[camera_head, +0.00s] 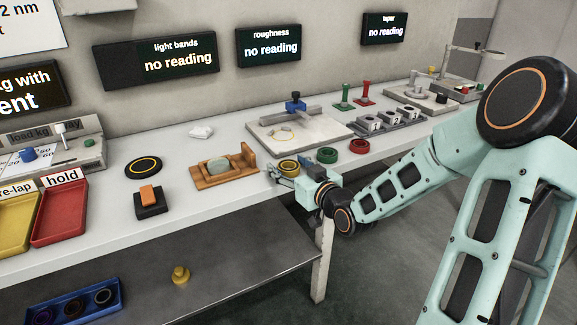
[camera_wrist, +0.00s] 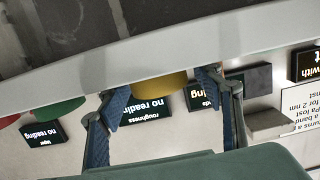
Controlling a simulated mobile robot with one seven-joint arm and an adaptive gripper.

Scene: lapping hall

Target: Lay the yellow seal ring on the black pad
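The yellow seal ring (camera_head: 289,164) lies near the bench's front edge, left of a green ring. In the wrist view the yellow ring (camera_wrist: 160,83) shows between the fingertips, partly cut off by the bench edge. My gripper (camera_head: 280,174) is at the bench edge just in front of the ring. In the wrist view my gripper (camera_wrist: 163,86) has its two blue-padded fingers spread, with gaps beside the ring. A round black pad (camera_head: 143,169) with a thin yellow circle lies on the bench farther left.
A green ring (camera_head: 327,155) and a red ring (camera_head: 359,146) lie right of the yellow one. A wooden fixture (camera_head: 214,178) and a black block with an orange top (camera_head: 150,205) stand between it and the left trays. A granite plate (camera_head: 320,134) lies behind.

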